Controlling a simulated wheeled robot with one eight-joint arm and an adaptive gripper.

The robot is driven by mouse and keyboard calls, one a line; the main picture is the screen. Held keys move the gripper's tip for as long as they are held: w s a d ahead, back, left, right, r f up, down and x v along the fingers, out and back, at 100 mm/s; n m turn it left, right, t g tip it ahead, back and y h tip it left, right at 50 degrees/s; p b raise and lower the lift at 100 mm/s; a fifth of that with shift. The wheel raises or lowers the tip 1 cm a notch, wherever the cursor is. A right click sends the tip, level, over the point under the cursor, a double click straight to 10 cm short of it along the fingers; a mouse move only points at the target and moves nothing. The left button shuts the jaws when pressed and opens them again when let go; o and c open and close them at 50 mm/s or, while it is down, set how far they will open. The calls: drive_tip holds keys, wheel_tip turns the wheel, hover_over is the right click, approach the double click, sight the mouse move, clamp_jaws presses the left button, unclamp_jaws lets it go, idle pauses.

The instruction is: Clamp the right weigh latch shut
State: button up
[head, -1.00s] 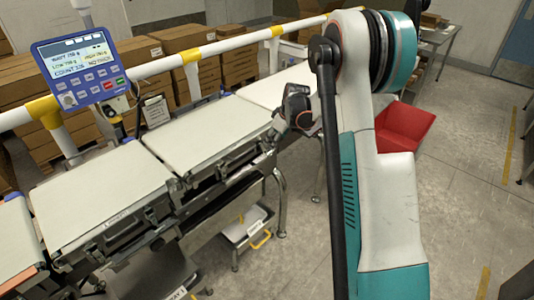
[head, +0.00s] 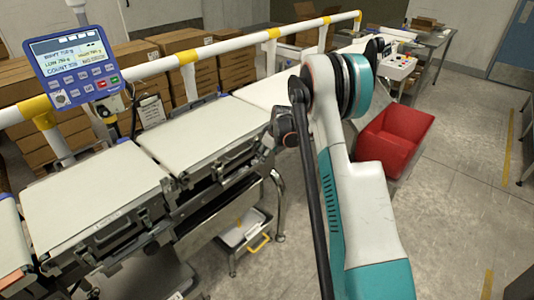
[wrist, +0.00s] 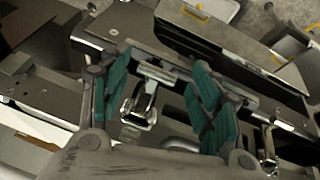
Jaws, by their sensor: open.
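My gripper (wrist: 160,76) is open, with its two teal-padded fingers apart and pointing down at the side of the conveyor. A shiny metal latch (wrist: 140,103) shows between the fingers in the wrist view, and I see no finger closed on it. A second metal latch (wrist: 268,150) lies further right in that view. In the head view my gripper (head: 263,152) is at the right end of the near side of the middle belt, the weigh belt (head: 205,130). It hides the right latch there, and I cannot tell the latch's lever position.
A blue display panel (head: 72,66) stands at the left. A white rail (head: 215,48) runs behind the belts. A red bin (head: 395,140) stands on the floor right of my arm. A tray with a yellow handle (head: 258,243) sits below the belt. The floor at the right is clear.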

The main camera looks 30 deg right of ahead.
drive_tip(key=shift+c, duration=0.2)
drive_tip(key=c, duration=0.9)
